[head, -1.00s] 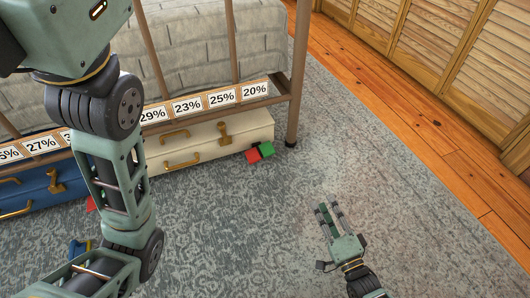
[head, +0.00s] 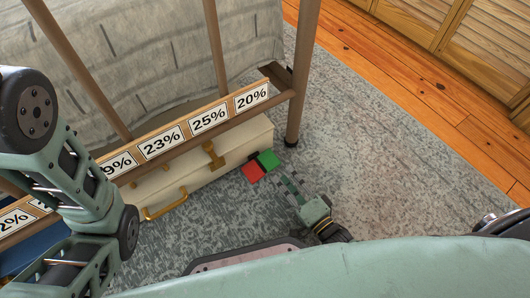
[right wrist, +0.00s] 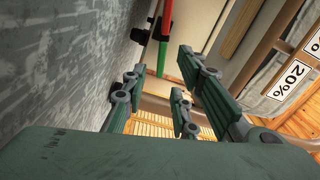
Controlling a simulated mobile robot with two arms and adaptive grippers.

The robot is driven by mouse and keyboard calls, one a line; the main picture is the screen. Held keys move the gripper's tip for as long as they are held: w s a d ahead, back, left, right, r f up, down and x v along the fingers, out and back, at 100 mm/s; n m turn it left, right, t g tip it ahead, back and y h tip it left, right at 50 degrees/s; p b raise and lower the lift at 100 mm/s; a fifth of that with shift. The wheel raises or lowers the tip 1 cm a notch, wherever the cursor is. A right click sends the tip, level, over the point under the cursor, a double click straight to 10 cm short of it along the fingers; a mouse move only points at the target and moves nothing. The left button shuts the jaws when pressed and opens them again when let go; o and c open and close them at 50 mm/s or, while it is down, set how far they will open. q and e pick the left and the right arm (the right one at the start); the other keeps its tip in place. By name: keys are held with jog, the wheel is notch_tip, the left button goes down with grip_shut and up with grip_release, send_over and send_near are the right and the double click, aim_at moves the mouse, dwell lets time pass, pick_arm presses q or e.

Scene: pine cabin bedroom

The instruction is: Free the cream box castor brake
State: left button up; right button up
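The cream box (head: 226,165) lies under the bed, with a brass latch and handle on its front. At its right front corner are a red pedal (head: 253,173) and a green pedal (head: 268,160), side by side at the castor. They also show in the right wrist view, red (right wrist: 167,18) above green (right wrist: 162,57), beyond the fingers. My right gripper (head: 287,184) is low over the rug, just in front of the pedals and apart from them. Its fingers (right wrist: 165,95) are spread with nothing between them. My left arm crosses the left side; its gripper is out of the head view.
A bed post (head: 300,90) stands just right of the box corner. A bed rail with percentage labels (head: 210,119) runs above the box. A blue box (head: 30,250) is partly hidden at left. Open rug (head: 390,170) lies to the right.

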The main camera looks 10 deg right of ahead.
aim_at(273, 163)
jog(key=b+x, duration=0.3)
jog(key=x, duration=0.3)
jog(key=shift+f, duration=0.1)
jog(key=shift+w+a, duration=0.2)
jog(key=shift+w, duration=0.5)
grip_shut()
